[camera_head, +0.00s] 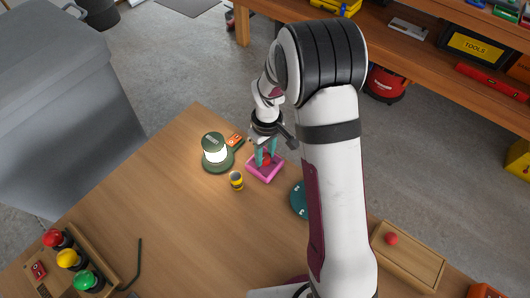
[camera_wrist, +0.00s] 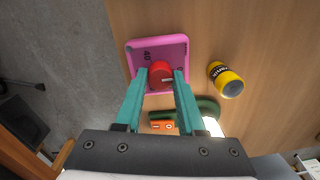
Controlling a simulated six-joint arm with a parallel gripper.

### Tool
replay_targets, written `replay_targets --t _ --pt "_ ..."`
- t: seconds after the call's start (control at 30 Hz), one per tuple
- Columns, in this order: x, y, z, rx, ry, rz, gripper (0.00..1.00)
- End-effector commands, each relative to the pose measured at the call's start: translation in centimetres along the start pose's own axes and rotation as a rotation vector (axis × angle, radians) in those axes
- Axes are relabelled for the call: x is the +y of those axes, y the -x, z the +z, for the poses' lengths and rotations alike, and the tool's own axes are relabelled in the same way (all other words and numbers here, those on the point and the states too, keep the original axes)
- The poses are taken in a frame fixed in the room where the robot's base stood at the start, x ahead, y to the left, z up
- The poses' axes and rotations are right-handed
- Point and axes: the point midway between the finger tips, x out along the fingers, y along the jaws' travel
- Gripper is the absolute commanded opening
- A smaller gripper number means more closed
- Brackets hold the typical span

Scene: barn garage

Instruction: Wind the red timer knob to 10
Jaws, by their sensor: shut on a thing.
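The fingers hide part of the plate's lower face and some numbers. In the head view, the pink timer (camera_head: 264,174) is under my gripper (camera_head: 265,160), and the knob is mostly hidden by the fingers.
A dark teal disc (camera_head: 299,201) and a wooden tray with a red ball (camera_head: 391,239) lie right. The table's front middle is clear.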

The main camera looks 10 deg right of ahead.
Motion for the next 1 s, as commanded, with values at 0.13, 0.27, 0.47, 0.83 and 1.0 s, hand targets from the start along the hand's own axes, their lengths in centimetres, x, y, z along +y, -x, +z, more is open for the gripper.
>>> replay_targets --t 0.13,0.27,0.47,0.83,1.0 --pt "-0.04 0.03 0.02 0.000 -0.036 -0.001 0.00" --pt "-0.04 0.02 0.05 0.002 -0.106 -0.001 0.00" --pt "-0.06 0.01 0.09 0.007 -0.272 -0.002 0.00" --pt "-0.11 -0.01 0.16 0.019 -0.620 -0.001 0.00" --pt "-0.14 -0.01 0.17 0.024 -0.762 -0.001 0.00"
